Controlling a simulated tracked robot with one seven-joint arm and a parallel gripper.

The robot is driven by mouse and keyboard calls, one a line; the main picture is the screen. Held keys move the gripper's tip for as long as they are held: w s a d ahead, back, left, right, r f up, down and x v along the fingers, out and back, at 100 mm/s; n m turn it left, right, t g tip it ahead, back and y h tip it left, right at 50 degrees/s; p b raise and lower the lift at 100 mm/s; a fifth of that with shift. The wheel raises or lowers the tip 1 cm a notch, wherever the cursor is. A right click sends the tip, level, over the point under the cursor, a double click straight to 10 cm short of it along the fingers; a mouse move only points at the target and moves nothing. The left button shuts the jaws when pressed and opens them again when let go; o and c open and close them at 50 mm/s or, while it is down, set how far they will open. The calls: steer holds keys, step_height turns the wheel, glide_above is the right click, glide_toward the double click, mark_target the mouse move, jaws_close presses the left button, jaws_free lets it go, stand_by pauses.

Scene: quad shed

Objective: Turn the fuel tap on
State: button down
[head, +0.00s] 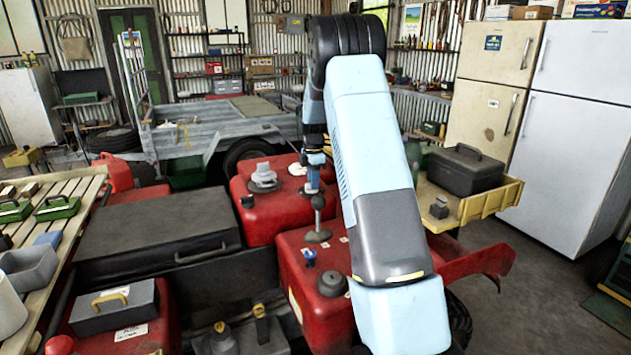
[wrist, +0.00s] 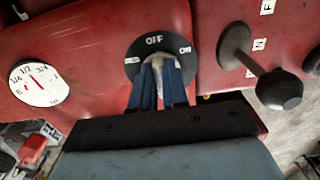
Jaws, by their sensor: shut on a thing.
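The fuel tap's dark round plate (wrist: 131,69) is on the red body in the wrist view. It is marked OFF at the top and ON at the right, with a less readable mark at the left. The tap's pale grey handle (wrist: 158,61) stands at the plate's middle, its upper end toward OFF. My gripper (wrist: 159,72) is shut on this handle, with blue fingers on both sides that hide its lower part. In the head view my gripper (head: 313,181) reaches down to the red bodywork, and the tap is mostly hidden beneath it.
A black-knobbed lever (wrist: 278,88) stands close right of the tap in the wrist view. A fuel gauge (wrist: 40,84) is at the left. In the head view a grey fitting (head: 264,176) rises left of my gripper, and a blue knob (head: 310,254) sits nearer.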

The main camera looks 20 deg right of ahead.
steer(key=shift+w+a+m, duration=0.1)
steer(key=shift+a+m, duration=0.45)
steer(key=shift+m, duration=0.05)
steer(key=m, duration=0.3)
steer(key=shift+a, duration=0.1)
steer(key=m, duration=0.3)
steer(key=shift+m, duration=2.3)
steer(key=c, duration=1.1)
jaws_free()
steer(key=shift+d, duration=0.2)
steer(key=shift+c, duration=0.2)
